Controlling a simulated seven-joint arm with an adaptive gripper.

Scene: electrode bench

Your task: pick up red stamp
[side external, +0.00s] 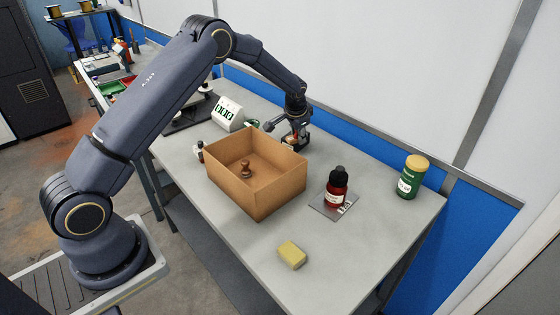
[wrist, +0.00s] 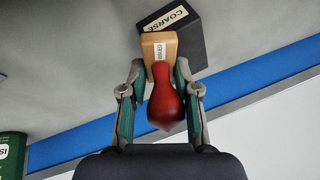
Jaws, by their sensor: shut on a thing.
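The red stamp (wrist: 166,102) has a rounded red handle and a pale wooden block with a small label. In the wrist view it sits between the two fingers of my gripper (wrist: 160,70), which is shut on it. A dark block marked COARSE (wrist: 192,40) lies just beyond the stamp's wooden end; I cannot tell whether they touch. In the side view my gripper (side external: 294,129) points down behind the box's far right corner, low over the dark block (side external: 297,144). The stamp is mostly hidden there by the fingers.
A red dropper bottle (side external: 337,187) stands on a grey plate (side external: 327,209). A green can (side external: 410,178) is at the right, a yellow sponge (side external: 292,254) at the front, and a white device (side external: 228,114) behind the box.

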